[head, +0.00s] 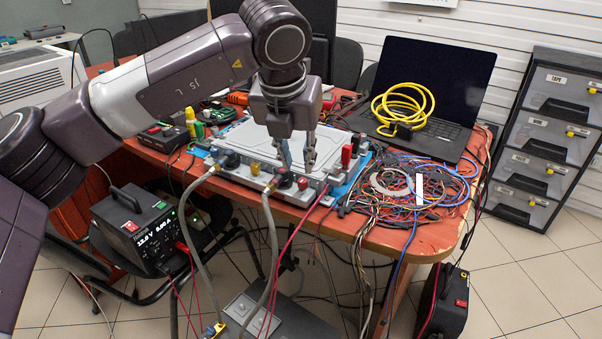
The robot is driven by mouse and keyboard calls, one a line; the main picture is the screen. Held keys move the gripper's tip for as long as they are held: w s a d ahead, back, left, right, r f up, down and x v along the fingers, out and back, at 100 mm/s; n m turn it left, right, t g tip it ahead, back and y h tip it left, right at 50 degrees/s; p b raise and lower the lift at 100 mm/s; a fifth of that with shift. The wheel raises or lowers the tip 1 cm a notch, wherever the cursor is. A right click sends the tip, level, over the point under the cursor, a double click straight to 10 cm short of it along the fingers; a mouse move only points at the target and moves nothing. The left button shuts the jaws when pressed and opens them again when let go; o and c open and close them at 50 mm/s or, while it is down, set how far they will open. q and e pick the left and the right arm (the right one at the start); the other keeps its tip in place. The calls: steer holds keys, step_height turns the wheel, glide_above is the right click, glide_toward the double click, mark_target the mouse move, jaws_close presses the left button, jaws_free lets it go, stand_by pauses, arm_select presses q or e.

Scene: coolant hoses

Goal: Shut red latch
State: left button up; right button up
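A grey metal unit (223,139) with a flat plate on top lies on the orange-red table (398,240). Along its front edge are a yellow piece (254,168), black knobs and a small red piece (303,184). A taller red piece (346,156) stands upright at its right end, beside a black one. I cannot tell for sure which red piece is the latch. My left gripper (297,162) points down over the unit's front edge, just above the small red piece. Its two fingers are apart, with nothing visible between them. My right gripper is not in view.
Two grey hoses (271,235) run from the unit's front down to the floor. Tangled wires (420,190) cover the table's right side, before a laptop (430,85) bearing a yellow cable coil (402,103). A black power supply (138,228) stands lower left. A drawer cabinet (545,140) is right.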

mark_target(302, 181)
arm_select(q)
steer(key=x, duration=0.6)
steer(key=shift+w+d+f+b, duration=0.1)
steer(key=shift+f+b, duration=0.2)
steer(key=shift+c, duration=0.2)
